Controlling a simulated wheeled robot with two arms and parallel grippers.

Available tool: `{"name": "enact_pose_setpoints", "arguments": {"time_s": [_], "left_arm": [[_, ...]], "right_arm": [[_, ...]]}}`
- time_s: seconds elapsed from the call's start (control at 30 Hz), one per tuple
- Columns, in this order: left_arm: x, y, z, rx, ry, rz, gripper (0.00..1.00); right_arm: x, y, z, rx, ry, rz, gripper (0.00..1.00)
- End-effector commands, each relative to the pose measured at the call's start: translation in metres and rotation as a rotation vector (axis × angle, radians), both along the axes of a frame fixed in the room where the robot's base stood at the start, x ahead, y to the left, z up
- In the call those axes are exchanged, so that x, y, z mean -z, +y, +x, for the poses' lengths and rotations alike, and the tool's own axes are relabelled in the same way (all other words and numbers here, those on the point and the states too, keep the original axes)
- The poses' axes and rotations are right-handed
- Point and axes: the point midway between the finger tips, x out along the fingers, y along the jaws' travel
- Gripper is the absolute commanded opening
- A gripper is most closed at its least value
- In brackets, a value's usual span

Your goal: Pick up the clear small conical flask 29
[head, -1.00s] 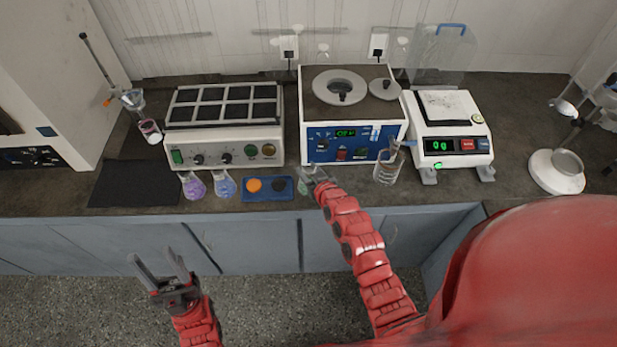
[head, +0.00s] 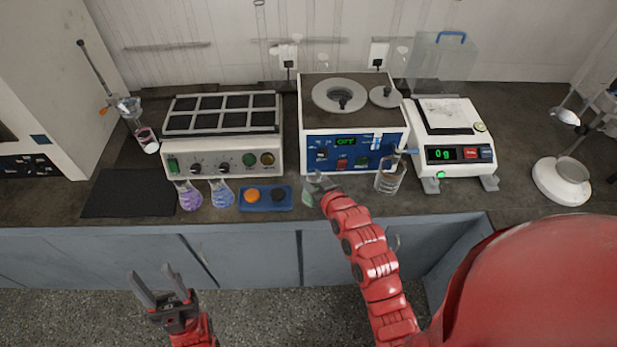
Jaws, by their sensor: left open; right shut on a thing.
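A small clear conical flask (head: 308,197) with a faint green tint is at the front edge of the counter, right of the blue tray. My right gripper (head: 318,184) is shut on it; the fingers and wrist hide part of the glass. I cannot tell whether its base touches the counter. My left gripper (head: 164,287) is open and empty, in front of the counter and below its top, over the floor.
A purple flask (head: 189,197) and a blue flask (head: 221,194) stand left of the blue tray (head: 267,206). Behind are a block heater (head: 223,157) and a blue-fronted machine (head: 350,150). A black mat (head: 130,193) lies left.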

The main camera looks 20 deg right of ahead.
Motion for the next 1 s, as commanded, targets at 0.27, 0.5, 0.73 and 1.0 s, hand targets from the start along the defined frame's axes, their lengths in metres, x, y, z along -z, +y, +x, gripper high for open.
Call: {"name": "enact_pose_setpoints", "arguments": {"time_s": [0.27, 0.5, 0.73, 1.0], "left_arm": [[0.02, 0.0, 0.0, 0.0, 0.0, 0.0, 0.5], [0.03, 0.0, 0.0, 0.0, 0.0, 0.0, 0.5], [0.036, 0.0, 0.0, 0.0, 0.0, 0.0, 0.5], [0.028, 0.0, 0.0, 0.0, 0.0, 0.0, 0.5]], "right_arm": [[-0.002, -0.01, -0.042, 0.004, -0.004, -0.001, 0.0], [-0.005, -0.015, -0.075, 0.003, -0.002, -0.001, 0.0], [-0.008, -0.02, -0.1, 0.003, -0.001, -0.001, 0.0], [-0.012, -0.023, -0.118, 0.001, 0.002, -0.002, 0.0]]}}
